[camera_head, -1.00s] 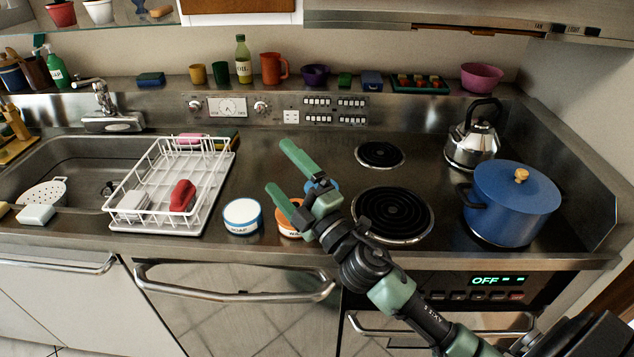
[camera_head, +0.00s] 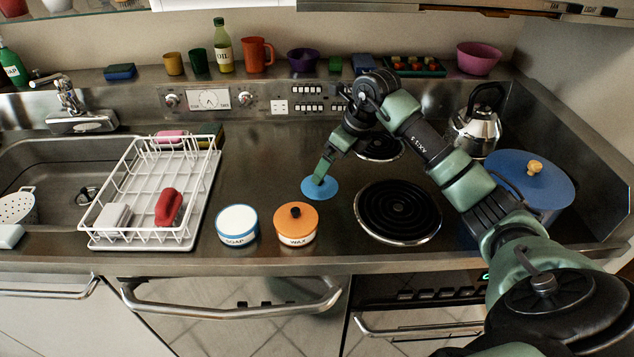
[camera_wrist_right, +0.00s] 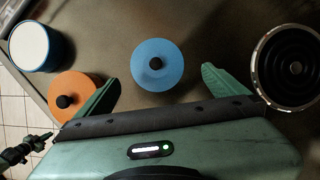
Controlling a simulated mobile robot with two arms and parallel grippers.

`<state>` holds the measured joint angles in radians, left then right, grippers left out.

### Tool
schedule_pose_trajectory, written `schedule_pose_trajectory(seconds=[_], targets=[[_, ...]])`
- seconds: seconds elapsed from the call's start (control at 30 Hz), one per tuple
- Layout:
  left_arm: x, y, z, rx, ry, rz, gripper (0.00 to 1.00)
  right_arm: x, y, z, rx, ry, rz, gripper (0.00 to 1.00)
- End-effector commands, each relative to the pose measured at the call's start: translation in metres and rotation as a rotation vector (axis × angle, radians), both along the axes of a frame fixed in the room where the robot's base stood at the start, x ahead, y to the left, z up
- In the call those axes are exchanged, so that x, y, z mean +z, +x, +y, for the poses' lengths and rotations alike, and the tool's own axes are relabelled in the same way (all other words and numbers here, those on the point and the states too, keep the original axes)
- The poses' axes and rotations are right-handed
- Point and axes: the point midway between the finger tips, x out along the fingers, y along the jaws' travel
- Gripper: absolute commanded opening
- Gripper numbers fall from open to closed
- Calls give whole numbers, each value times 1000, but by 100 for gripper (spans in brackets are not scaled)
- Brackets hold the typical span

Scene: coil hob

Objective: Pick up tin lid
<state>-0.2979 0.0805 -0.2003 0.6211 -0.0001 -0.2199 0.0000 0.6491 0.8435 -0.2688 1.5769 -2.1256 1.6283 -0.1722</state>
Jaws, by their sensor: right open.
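The blue tin lid (camera_head: 313,192), a round disc with a dark knob, lies on the steel counter left of the front coil. In the right wrist view the lid (camera_wrist_right: 168,79) is between and beyond my open, empty fingers. My right gripper (camera_head: 321,175) points down over the lid in the head view and hides its knob; I cannot tell if it touches. The open soap tin (camera_head: 237,222) is white with a blue rim. The wax tin (camera_head: 296,230) has an orange lid with a dark knob. A small part of my left arm shows at the wrist view's lower left.
The front coil (camera_head: 397,211) is right of the lid, with a blue pot (camera_head: 545,185) and a kettle (camera_head: 478,133) farther right.

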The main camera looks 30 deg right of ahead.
Motion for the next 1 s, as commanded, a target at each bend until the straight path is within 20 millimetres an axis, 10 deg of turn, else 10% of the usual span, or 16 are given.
schedule_pose_trajectory(seconds=[0.8, 1.0], targets=[[27, -4, 0, 0, 0, 6, 0, -67, 25, 16, 3, 3, -1, 100], [27, -3, 0, 0, 0, 4, 0, -67, 25, 16, 2, 4, -1, 51]])
